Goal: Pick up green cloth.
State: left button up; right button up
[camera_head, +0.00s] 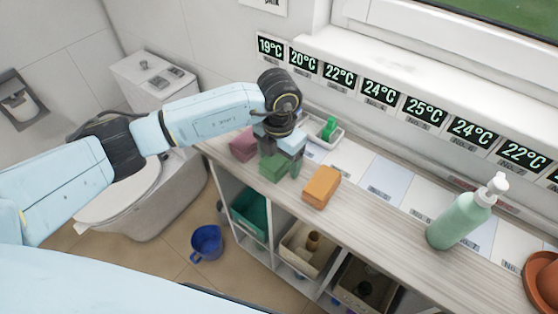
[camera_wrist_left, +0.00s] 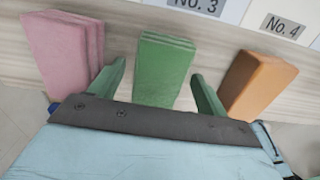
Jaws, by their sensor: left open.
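The green cloth (camera_head: 273,167) is a folded block on the wooden counter, between a pink cloth and an orange cloth. In the left wrist view the green cloth (camera_wrist_left: 162,68) lies between the two green fingers of my left gripper (camera_wrist_left: 160,88), with a gap on each side. My left gripper (camera_head: 282,161) is open and points down at the cloth in the head view, where it partly hides it. The pink cloth (camera_wrist_left: 66,50) is to the left and the orange cloth (camera_wrist_left: 262,82) to the right. My right gripper is not in view.
The orange cloth (camera_head: 321,187) and pink cloth (camera_head: 243,145) stand close on either side. A white tray (camera_head: 335,137) with a green item is behind. A green pump bottle (camera_head: 461,217) stands further right. Shelves with bins are below, and a blue bucket (camera_head: 206,243) is on the floor.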

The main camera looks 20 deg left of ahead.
aim_at(279, 157)
pick_arm(q)
jog(key=c, duration=1.2)
jog(key=shift+o, duration=0.2)
notch_tip(279, 157, up, 10)
jog(key=shift+r, duration=0.1)
jog(key=o, duration=0.4)
jog(key=shift+c, duration=1.1)
